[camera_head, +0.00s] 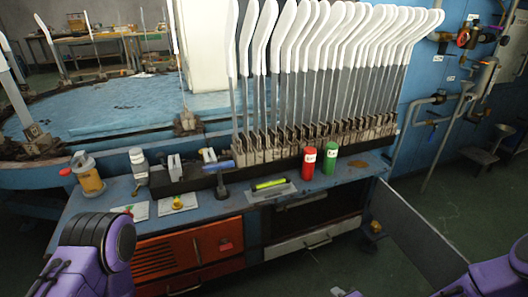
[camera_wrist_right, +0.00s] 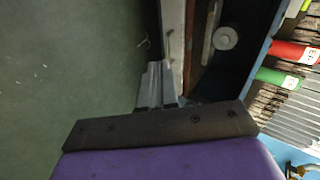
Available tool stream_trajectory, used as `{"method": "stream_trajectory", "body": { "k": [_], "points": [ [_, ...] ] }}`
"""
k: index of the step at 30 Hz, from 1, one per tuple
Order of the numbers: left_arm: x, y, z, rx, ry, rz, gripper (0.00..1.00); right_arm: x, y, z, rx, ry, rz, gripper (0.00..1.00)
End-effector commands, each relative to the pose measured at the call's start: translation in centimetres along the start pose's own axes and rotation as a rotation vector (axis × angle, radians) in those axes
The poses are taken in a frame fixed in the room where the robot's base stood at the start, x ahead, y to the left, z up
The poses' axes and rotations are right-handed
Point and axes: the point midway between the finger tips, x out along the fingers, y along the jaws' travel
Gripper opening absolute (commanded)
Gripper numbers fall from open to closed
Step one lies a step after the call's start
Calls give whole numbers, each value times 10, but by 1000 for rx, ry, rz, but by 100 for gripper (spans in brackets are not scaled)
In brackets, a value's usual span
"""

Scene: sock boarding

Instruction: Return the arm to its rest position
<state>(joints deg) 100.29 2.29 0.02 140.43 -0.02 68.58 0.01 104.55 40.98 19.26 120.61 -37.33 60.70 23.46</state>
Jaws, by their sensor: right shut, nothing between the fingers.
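My right arm (camera_head: 490,278), purple, shows at the bottom right corner of the head view. The tips of my right gripper (camera_head: 345,292) just show at the bottom edge, low in front of the bench. In the right wrist view the right gripper (camera_wrist_right: 157,70) is shut and empty, with grey fingers together over the floor beside the cabinet. My left arm (camera_head: 95,255) comes in at the lower left of the head view. Its gripper is out of the frame.
White socks (camera_head: 290,35) hang on a row of metal boards behind the bench (camera_head: 225,205). A red can (camera_head: 309,163) and a green can (camera_head: 330,159) stand on it. A grey door panel (camera_head: 425,245) sticks out at right.

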Motion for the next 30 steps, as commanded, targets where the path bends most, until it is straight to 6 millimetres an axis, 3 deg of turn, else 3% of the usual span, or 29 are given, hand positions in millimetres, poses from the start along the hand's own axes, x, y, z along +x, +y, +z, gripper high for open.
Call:
{"method": "stream_trajectory", "body": {
  "k": [5, 15, 24, 30],
  "points": [
    [7, 0, 5, 2, -6, 0, 0, -12, 43, 17, -66, 4, 128, 0],
    [32, 2, 18, 3, -14, 0, 0, -57, 154, 47, -286, -16, 456, 0],
    [62, 5, 33, 4, -21, 1, 0, -113, 242, 43, -520, -24, 736, 0],
    [84, 8, 43, 4, -22, 2, 0, -133, 280, 33, -659, -34, 839, 0]
  ]
}}
